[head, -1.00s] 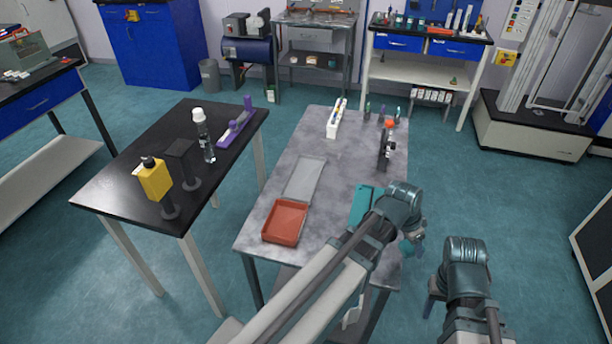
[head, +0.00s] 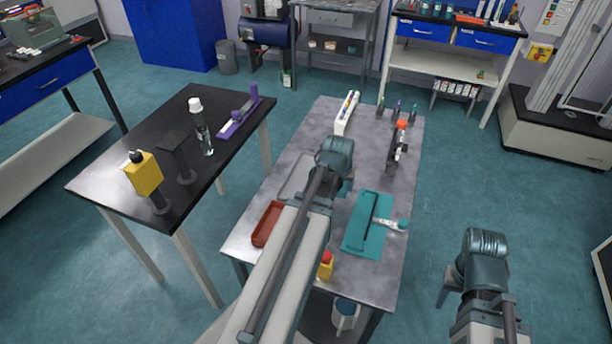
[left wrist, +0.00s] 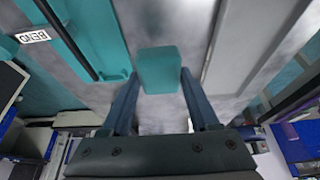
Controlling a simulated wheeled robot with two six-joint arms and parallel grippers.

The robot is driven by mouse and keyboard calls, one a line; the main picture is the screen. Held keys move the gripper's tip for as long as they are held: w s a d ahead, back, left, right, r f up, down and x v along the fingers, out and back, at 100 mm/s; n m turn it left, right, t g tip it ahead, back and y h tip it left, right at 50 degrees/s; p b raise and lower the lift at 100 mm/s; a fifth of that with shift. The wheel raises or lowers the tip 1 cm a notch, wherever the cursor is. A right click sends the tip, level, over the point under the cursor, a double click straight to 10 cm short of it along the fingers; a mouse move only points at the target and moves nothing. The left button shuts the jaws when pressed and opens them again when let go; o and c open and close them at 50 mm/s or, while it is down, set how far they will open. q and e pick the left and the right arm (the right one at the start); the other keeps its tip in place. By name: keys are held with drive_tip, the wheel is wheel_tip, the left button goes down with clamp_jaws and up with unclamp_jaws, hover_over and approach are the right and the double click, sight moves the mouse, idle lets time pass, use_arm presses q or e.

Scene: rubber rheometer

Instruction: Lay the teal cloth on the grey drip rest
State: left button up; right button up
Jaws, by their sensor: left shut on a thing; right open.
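The teal cloth (left wrist: 160,70) is a small folded block in the left wrist view. My left gripper (left wrist: 160,82) is shut on it, with one finger at each side. In the head view my left arm hides most of this grip. The grey drip rest (head: 296,178) is a flat light-grey panel on the grey table, partly behind my left arm. It also shows in the left wrist view (left wrist: 240,50), to the right of the cloth and apart from it. My right gripper (head: 443,290) is open, off the table's right side.
A teal tray (head: 360,238) with a tool lies right of my left arm. A red tray (head: 266,222) lies at left, and a yellow-and-red item (head: 325,265) is near the front edge. A white rack (head: 347,112) and a dark stand (head: 398,150) are farther back.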

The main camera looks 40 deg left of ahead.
use_arm(q)
drive_tip(key=b, duration=0.1)
hover_over(306, 177)
drive_tip(key=s+d, duration=0.1)
drive_tip(key=shift+s+d+f, duration=0.1)
drive_tip(key=shift+d+f, duration=0.05)
drive_tip(key=shift+f, duration=0.55)
drive_tip(key=f+b, duration=0.2)
drive_tip(key=a+f+b, duration=0.1)
drive_tip(key=f+b, duration=0.1)
drive_tip(key=shift+r, duration=0.2)
drive_tip(key=shift+f, duration=0.1)
drive_tip(key=o, duration=0.7)
drive_tip(key=shift+f, duration=0.1)
drive_tip(key=o, duration=0.5)
